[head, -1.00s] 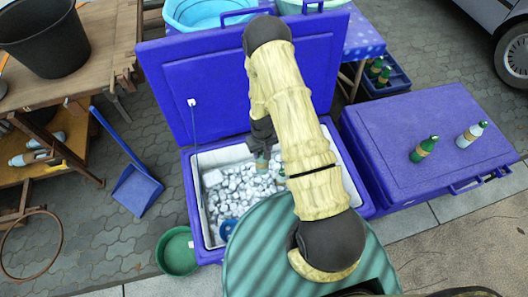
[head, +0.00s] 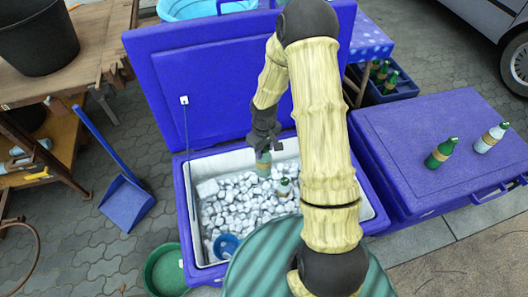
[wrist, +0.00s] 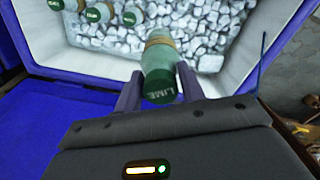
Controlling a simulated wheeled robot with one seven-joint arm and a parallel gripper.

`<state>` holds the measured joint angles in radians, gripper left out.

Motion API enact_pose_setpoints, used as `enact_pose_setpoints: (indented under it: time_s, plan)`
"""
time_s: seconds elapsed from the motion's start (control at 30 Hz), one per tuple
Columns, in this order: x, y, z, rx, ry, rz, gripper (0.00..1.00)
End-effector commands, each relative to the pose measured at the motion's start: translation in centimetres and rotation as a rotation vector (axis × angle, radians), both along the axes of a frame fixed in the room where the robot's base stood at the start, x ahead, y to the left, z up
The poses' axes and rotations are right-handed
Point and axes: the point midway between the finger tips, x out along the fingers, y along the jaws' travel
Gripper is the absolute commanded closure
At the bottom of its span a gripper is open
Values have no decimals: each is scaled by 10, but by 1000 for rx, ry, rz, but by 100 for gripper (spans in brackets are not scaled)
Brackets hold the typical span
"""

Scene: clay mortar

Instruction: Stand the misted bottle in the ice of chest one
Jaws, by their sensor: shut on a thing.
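My gripper (head: 264,138) is shut on a pale, cloudy green bottle (head: 263,161) over the far side of the open blue chest (head: 183,215). In the wrist view the held bottle (wrist: 160,57) shows a green cap marked LIME, a tan band and a dull, misted surface. It points down toward white ice (head: 243,205); I cannot tell whether its base touches the ice. Another bottle (head: 284,187) stands in the ice nearby. The wrist view shows several green caps, one of them on a bottle (wrist: 132,16) close beside the held one.
A shut blue chest (head: 400,145) at right bears a green bottle (head: 440,153) and a paler one (head: 491,138). The raised lid (head: 220,80) stands behind the ice. A blue bowl (head: 226,245) lies in the near left ice. A green tub (head: 165,270) stands outside.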

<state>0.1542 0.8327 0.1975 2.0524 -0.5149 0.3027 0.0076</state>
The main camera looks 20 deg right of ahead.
Motion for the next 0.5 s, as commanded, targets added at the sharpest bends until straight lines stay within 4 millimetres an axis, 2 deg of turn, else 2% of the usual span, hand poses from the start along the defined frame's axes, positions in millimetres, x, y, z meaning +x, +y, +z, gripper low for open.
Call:
enact_pose_setpoints:
  time_s: [0.27,0.5]
  plan:
    - [0,0,0,0,0,0,83]
    - [0,0,-15,0,0,0,83]
